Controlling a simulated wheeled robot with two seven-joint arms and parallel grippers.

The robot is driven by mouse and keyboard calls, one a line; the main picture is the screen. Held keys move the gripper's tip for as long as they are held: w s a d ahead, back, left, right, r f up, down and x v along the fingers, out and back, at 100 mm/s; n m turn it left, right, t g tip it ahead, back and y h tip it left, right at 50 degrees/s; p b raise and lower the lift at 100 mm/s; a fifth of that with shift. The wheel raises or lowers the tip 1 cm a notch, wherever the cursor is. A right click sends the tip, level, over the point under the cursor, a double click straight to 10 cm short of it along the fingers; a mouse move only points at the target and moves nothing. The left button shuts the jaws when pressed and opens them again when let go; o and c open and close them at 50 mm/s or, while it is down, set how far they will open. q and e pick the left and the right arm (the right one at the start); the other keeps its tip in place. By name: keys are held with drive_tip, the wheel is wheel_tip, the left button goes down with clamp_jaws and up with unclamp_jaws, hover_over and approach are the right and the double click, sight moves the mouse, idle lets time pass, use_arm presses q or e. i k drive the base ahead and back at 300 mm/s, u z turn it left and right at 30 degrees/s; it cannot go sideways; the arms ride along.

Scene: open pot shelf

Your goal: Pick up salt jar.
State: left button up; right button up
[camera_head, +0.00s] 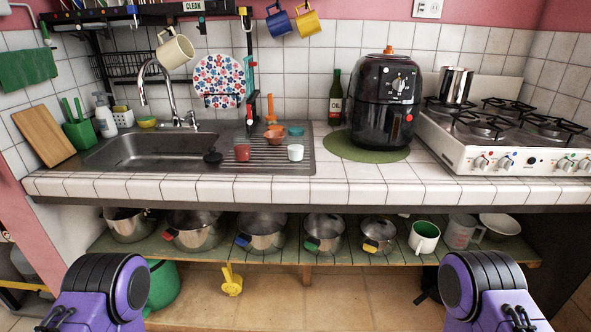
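I cannot pick out a jar marked as salt in this view. A small red cup or jar (242,152) and a small white one (295,152) stand on the ribbed drainboard (225,167) beside the sink; no label on either can be read. My two purple and black arms show at the bottom left and bottom right corners, below and in front of the counter and apart from everything on it. Neither gripper's fingers can be seen.
A sink (150,150), an oil bottle (335,99), a black air fryer (385,103) on a green mat (340,147) and a gas stove (500,157) fill the counter. Several pots (265,235) and a white mug (424,238) stand on the open shelf (340,255) below. The counter's front strip is clear.

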sight(294, 139)
drive_tip(key=z, duration=0.05)
drive_tip(key=k, duration=0.55)
drive_tip(key=u, duration=0.9)
drive_tip(key=i, duration=1.4)
drive_tip(key=z, duration=0.7)
